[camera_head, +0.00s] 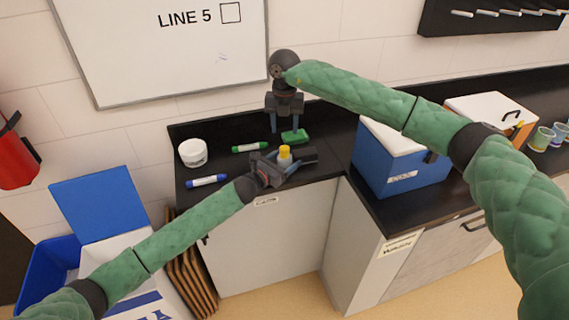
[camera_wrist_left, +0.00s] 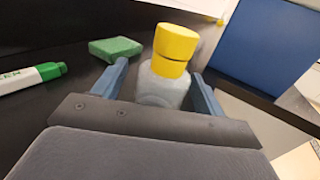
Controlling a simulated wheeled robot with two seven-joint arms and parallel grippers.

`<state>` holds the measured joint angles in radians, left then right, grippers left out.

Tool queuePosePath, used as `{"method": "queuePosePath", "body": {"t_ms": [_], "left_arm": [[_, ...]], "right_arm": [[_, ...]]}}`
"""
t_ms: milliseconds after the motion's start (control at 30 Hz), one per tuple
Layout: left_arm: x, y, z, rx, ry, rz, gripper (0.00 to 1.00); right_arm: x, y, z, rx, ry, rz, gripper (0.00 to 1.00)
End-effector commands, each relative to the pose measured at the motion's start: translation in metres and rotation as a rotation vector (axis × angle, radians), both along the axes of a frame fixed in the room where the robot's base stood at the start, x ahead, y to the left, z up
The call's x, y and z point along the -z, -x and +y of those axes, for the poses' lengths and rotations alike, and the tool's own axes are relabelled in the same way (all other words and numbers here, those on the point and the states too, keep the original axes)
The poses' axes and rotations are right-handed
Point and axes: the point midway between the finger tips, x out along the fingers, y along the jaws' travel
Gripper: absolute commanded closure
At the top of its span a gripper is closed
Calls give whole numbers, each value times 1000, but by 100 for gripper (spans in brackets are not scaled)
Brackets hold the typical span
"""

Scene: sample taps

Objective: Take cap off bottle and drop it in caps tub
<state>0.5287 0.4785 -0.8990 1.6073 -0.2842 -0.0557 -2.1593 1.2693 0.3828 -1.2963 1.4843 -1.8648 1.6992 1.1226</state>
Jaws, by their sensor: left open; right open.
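A pale, translucent bottle (camera_wrist_left: 160,90) with a yellow cap (camera_wrist_left: 175,48) on it stands on the black counter; the cap also shows in the head view (camera_head: 285,152). My left gripper (camera_head: 283,163) is open, with its blue fingers on either side of the bottle below the cap, as the left wrist view (camera_wrist_left: 162,85) shows. I cannot tell whether they touch it. My right gripper (camera_head: 287,125) is open and empty, pointing down behind the bottle, near a green block (camera_head: 294,136). A white round tub (camera_head: 193,153), perhaps the caps tub, stands at the counter's left.
A blue cooler box (camera_head: 400,165) stands to the right. A whiteboard (camera_head: 165,45) hangs behind. Some bare counter lies around the markers.

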Motion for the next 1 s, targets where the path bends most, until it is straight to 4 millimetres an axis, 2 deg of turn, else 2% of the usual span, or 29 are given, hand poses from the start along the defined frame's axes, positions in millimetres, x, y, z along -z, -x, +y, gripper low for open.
{"method": "queuePosePath", "body": {"t_ms": [200,467,567,800,867,1000], "left_arm": [[-1,-9,-8,0,0,-1,28],[-1,-10,-9,0,-1,-1,28],[-1,-10,-8,0,-1,-1,44],[-1,-10,-8,0,-1,-1,91],[-1,-10,-8,0,-1,-1,100],[0,-10,-8,-1,-1,-1,100]], "right_arm": [[0,0,0,0,0,0,51],[-1,0,0,0,0,0,51],[-1,0,0,0,0,0,51],[-1,0,0,0,0,0,51],[0,0,0,0,0,0,51],[6,3,1,-1,-1,8,51]]}}
